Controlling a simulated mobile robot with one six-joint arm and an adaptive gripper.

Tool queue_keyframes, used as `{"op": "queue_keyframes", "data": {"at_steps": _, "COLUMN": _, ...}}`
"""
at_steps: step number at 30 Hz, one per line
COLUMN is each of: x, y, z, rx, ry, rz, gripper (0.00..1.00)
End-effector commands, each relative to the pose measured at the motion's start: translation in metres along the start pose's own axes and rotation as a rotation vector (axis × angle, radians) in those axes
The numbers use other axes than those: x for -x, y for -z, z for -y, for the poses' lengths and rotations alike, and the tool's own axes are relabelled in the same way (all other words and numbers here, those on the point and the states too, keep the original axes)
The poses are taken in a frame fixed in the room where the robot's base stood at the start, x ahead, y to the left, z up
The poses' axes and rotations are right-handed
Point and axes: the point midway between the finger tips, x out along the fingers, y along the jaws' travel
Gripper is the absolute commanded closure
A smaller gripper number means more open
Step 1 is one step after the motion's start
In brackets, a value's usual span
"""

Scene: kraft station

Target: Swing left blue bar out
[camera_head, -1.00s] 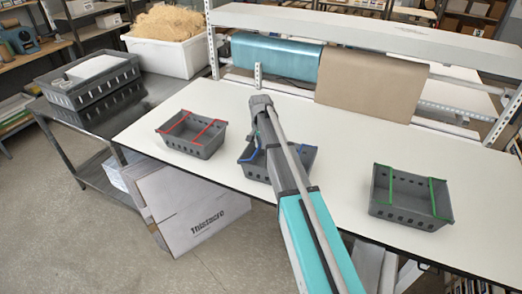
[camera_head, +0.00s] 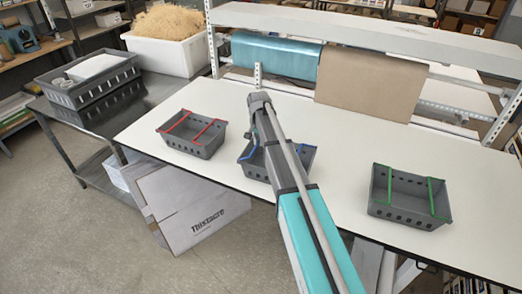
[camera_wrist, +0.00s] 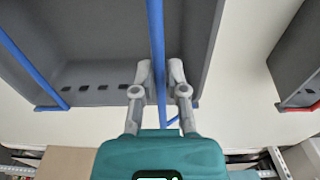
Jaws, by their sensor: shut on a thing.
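The grey crate with blue bars (camera_head: 303,158) stands in the middle of the white table, partly hidden behind my arm in the head view. Its left blue bar shows in part there (camera_head: 246,154) and runs up the middle of the wrist view (camera_wrist: 155,25). The other blue bar (camera_wrist: 32,55) is at the left of the wrist view. My gripper (camera_wrist: 159,72) has a finger on each side of the left blue bar, shut on it, near the crate's perforated wall. My fingertips are hidden behind my arm in the head view.
A crate with red bars (camera_head: 192,133) stands to the left and one with green bars (camera_head: 410,197) to the right. White table (camera_head: 345,170) lies bare between the crates. A shelf beam (camera_head: 360,30) and paper rolls stand along the back.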

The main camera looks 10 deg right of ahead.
Motion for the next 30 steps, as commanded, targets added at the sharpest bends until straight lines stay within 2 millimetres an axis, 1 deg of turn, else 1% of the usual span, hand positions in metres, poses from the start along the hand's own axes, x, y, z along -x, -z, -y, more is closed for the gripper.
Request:
{"op": "queue_keyframes", "data": {"at_steps": 4, "x": 0.0041, "y": 0.0001, "z": 0.0031, "rx": 0.001, "ry": 0.001, "rz": 0.000, "gripper": 0.99}}
{"op": "queue_keyframes", "data": {"at_steps": 15, "x": 0.0045, "y": -0.0001, "z": 0.0042, "rx": 0.000, "ry": 0.001, "rz": 0.000, "gripper": 0.99}}
{"op": "queue_keyframes", "data": {"at_steps": 16, "x": 0.0045, "y": -0.0001, "z": 0.0042, "rx": 0.000, "ry": 0.001, "rz": 0.000, "gripper": 0.80}}
{"op": "queue_keyframes", "data": {"at_steps": 18, "x": 0.0045, "y": -0.0001, "z": 0.0042, "rx": 0.000, "ry": 0.001, "rz": 0.000, "gripper": 0.67}}
{"op": "queue_keyframes", "data": {"at_steps": 19, "x": 0.0045, "y": -0.0001, "z": 0.0042, "rx": 0.000, "ry": 0.001, "rz": 0.000, "gripper": 0.66}}
{"op": "queue_keyframes", "data": {"at_steps": 30, "x": 0.0048, "y": -0.0001, "z": 0.0043, "rx": 0.000, "ry": 0.000, "rz": 0.000, "gripper": 0.66}}
